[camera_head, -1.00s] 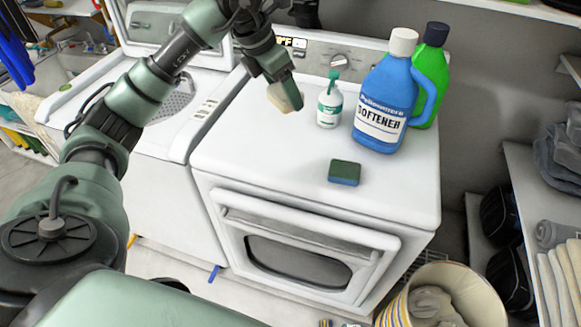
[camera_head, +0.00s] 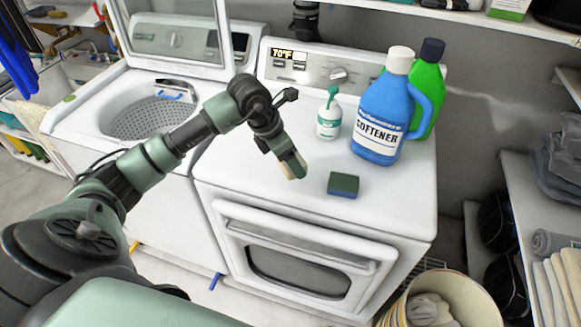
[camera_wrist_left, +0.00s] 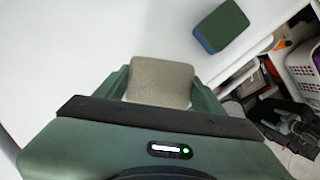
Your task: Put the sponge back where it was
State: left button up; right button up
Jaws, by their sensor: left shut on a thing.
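A green and blue sponge (camera_head: 343,185) lies flat on the white dryer top (camera_head: 240,165). It also shows at the upper right of the left wrist view (camera_wrist_left: 221,26). My left gripper (camera_head: 292,166) is left of this sponge and apart from it. It is shut on a pale beige block (camera_wrist_left: 160,82), whose material I cannot be sure of. In the head view the block is mostly hidden by the fingers. I cannot tell whether it touches the dryer top. My right gripper is not in view.
A white pump bottle (camera_head: 329,120), a blue softener jug (camera_head: 382,115) and a green jug (camera_head: 429,80) stand behind. An open washer (camera_head: 85,125) is at left. A basket (camera_head: 450,290) and a shelf (camera_head: 530,210) are at right. The dryer's front left top is clear.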

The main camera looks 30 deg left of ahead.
pick_arm(q)
notch_tip(320, 180, down, 4)
jog(key=shift+r+p, duration=0.2)
jog(key=shift+p, duration=0.35)
jog(key=shift+f, duration=0.35)
jog(key=shift+f, duration=0.15)
jog(key=o, duration=1.2)
